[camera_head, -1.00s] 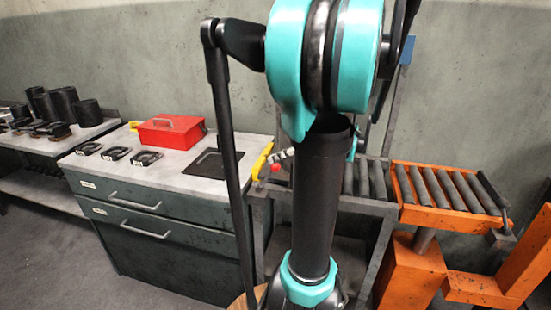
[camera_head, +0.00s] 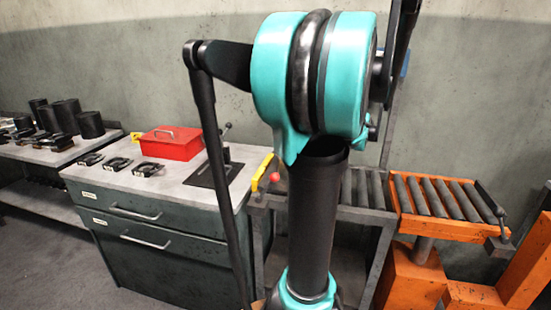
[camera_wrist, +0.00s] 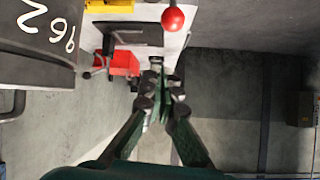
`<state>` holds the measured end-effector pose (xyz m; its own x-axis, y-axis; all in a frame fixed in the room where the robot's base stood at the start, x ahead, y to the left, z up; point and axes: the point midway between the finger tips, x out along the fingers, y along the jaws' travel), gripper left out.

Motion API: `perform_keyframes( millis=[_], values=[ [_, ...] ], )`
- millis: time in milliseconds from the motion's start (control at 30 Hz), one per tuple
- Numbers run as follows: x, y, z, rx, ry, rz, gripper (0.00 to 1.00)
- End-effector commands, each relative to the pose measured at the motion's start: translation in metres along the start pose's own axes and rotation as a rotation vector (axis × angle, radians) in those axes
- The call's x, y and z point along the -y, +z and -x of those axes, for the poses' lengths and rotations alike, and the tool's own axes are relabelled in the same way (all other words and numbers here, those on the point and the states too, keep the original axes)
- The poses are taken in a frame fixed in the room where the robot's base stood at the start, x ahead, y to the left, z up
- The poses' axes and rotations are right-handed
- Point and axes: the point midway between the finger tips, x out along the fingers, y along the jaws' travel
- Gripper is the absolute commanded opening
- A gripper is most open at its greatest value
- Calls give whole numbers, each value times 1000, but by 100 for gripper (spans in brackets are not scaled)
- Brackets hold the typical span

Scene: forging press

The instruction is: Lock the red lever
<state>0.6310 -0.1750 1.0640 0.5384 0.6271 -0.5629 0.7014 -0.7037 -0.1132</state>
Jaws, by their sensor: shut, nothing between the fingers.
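The red lever shows as a red ball knob (camera_head: 274,177) at the cabinet's right end, beside a yellow handle (camera_head: 262,170). In the wrist view the red knob (camera_wrist: 173,19) sits at the top edge on a short, thin stem. My gripper (camera_wrist: 161,88) is in the middle of the wrist view, fingers together and empty. The knob lies beyond the fingertips in the picture, apart from them. In the head view my arm hides the gripper and whatever is behind it. The lever's base and latch cannot be made out.
A grey cabinet (camera_head: 135,217) carries a red toolbox (camera_head: 171,143) and small black parts. An orange roller conveyor (camera_head: 445,230) stands at the right. A side table (camera_head: 65,155) with black cylinders is at the left. A yellow part (camera_wrist: 108,5) is near the knob.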

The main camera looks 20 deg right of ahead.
Motion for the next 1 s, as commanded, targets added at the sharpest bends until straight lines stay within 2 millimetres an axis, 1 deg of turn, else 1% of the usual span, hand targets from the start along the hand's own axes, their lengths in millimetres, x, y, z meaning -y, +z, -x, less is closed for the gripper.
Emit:
perform_keyframes(
  millis=[33, 100, 233, 367, 767, 867, 967, 1000],
  values=[
    [0, 1, 8, 0, 2, -2, 0],
    [-1, 2, 17, 0, 2, -1, 0],
    [0, 2, 26, 0, 0, 0, 0],
    [0, 3, 29, 0, 0, 1, 0],
    [0, 2, 29, 0, -1, 1, 0],
    [2, 4, 26, 7, -3, -6, 0],
    [11, 11, 9, 47, -9, -46, 0],
    [17, 17, -2, 77, -11, -75, 0]
  ],
)
